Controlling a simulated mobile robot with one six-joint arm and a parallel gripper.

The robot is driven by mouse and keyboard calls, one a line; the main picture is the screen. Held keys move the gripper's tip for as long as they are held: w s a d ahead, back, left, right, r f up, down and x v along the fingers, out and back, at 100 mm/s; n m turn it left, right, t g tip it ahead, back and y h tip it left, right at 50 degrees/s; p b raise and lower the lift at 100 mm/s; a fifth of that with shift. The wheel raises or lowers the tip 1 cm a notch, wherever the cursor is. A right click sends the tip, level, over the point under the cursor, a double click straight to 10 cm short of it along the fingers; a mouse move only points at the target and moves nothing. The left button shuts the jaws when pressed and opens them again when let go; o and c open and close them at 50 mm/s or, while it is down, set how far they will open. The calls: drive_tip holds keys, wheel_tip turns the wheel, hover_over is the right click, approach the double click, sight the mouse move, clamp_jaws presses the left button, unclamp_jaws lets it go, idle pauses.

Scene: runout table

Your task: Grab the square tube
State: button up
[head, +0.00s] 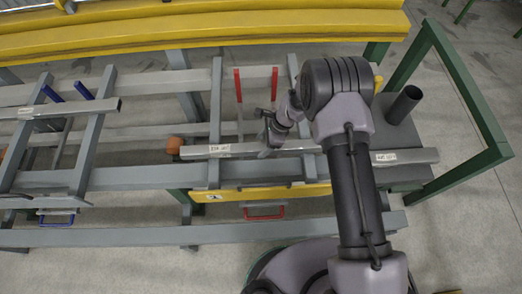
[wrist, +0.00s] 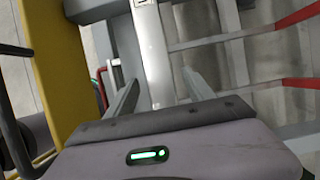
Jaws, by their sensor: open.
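A long grey square tube (head: 225,150) with white labels lies across the runout table, passing behind my arm and showing again on the right. In the wrist view the tube (wrist: 151,45) runs down from the top edge, in line with the gap between my fingers. My gripper (head: 268,138) is at the tube, just right of its left label. In the wrist view my gripper (wrist: 160,78) is open, one finger on each side of the tube. I cannot tell how deep the tube sits between the fingers. The gripper body hides its lower end.
Another labelled grey bar (head: 70,108) lies on the table at the left. Red uprights (head: 239,86) and blue uprights (head: 84,90) stand on the table. A dark round cylinder (head: 404,104) stands at the right, inside a green frame (head: 462,85). Yellow beams (head: 200,28) run along the back.

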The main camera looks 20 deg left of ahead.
drive_tip(key=shift+x, duration=1.05)
drive_tip(key=shift+r, duration=0.1)
clamp_jaws()
idle(0.4)
